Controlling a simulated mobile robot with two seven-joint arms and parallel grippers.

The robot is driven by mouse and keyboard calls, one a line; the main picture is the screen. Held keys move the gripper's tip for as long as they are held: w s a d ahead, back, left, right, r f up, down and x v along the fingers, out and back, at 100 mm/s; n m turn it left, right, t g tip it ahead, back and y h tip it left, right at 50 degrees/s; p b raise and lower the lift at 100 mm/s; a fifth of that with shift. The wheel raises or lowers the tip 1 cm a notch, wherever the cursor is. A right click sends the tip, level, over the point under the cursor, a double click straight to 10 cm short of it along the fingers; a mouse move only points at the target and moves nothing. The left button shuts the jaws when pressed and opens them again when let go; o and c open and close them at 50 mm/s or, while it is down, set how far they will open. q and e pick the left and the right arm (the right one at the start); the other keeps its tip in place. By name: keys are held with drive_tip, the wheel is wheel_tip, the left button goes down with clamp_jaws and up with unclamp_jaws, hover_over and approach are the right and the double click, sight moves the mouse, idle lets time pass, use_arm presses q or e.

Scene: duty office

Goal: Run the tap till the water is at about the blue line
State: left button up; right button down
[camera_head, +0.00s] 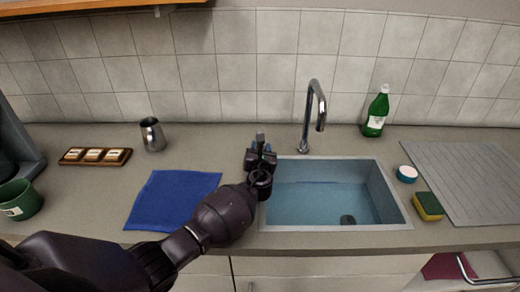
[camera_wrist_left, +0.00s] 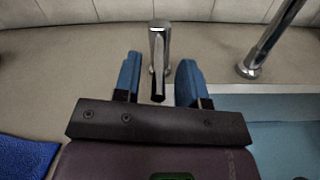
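The chrome tap spout (camera_head: 317,105) arches over the sink (camera_head: 384,183); I see no stream falling from it. Bluish water (camera_head: 320,205) stands in the basin. A thin blue line (camera_head: 318,183) shows on the back wall, close to the water's edge; I cannot tell their exact gap. My left gripper (camera_head: 261,148) is at the sink's back left corner. In the left wrist view its blue fingertips (camera_wrist_left: 158,82) are apart, with the upright chrome tap lever (camera_wrist_left: 159,48) between them and gaps on both sides. The spout's base (camera_wrist_left: 249,69) is right of it. My right gripper is out of view.
A blue cloth (camera_head: 172,200), a metal jug (camera_head: 152,135) and a wooden tray (camera_head: 96,165) lie left of the sink. A green bottle (camera_head: 376,113), a round white-and-blue tub (camera_head: 407,174), a sponge (camera_head: 428,206) and a ridged drainer (camera_head: 465,180) are to the right.

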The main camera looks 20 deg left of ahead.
use_arm(q)
drive_tip(key=shift+s+d, duration=0.25)
drive_tip(key=shift+s, duration=0.3)
drive_tip(key=v, duration=0.8)
drive_tip(key=shift+s+p, duration=0.1)
drive_tip(key=shift+p, duration=0.3)
drive_tip(key=shift+s+d, duration=0.3)
drive_tip(key=shift+s, duration=0.35)
